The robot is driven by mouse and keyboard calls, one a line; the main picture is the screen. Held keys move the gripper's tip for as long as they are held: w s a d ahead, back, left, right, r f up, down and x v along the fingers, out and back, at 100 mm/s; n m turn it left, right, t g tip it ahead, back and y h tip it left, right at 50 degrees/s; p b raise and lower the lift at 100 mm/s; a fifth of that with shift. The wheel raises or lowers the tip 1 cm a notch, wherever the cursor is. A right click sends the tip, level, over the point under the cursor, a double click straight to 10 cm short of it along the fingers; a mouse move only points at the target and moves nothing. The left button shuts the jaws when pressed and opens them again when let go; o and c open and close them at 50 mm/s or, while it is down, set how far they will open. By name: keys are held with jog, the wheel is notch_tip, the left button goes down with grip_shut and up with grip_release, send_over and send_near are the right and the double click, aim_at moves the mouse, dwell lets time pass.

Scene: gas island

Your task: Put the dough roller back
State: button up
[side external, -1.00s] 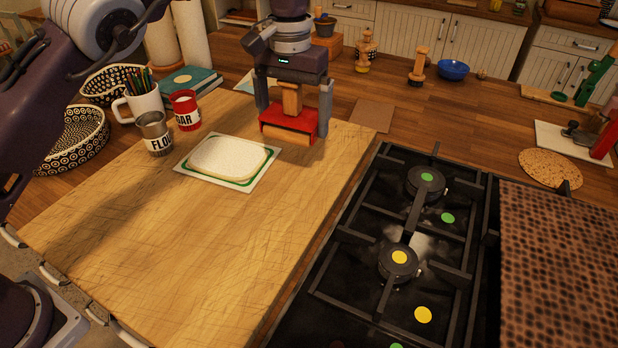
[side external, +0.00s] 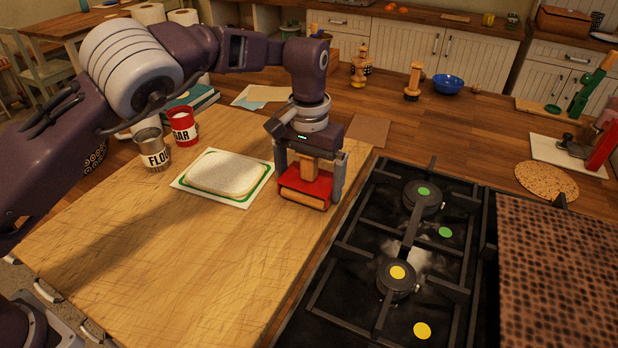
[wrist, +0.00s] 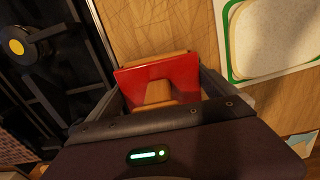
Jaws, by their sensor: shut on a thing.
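The dough roller (side external: 306,186) has a red body, a wooden handle and a wooden roller along its lower edge. My gripper (side external: 310,178) is shut on it, with a finger at each side, and points down. It is over the right edge of the wooden board (side external: 150,250), beside the stove; I cannot tell whether the roller touches the board. In the wrist view the red body (wrist: 165,80) and part of the handle (wrist: 159,92) show between the fingers. The rest of the handle is hidden by my gripper.
A flat dough slab (side external: 226,172) on a white, green-edged sheet lies left of the roller. The stove (side external: 400,240) with raised grates is at right. A brown square (side external: 366,132) lies behind the board. Flour (side external: 152,150) and sugar (side external: 184,126) tins stand at back left.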

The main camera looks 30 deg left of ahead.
jog(key=shift+f, duration=0.15)
jog(key=shift+f, duration=0.15)
jog(key=shift+s+f, duration=0.1)
jog(key=shift+f, duration=0.25)
jog(key=shift+c, duration=1.4)
jog(key=o, duration=1.6)
jog(key=shift+s+f, duration=0.1)
notch_tip(320, 180, up, 14)
jog(key=shift+f, duration=0.2)
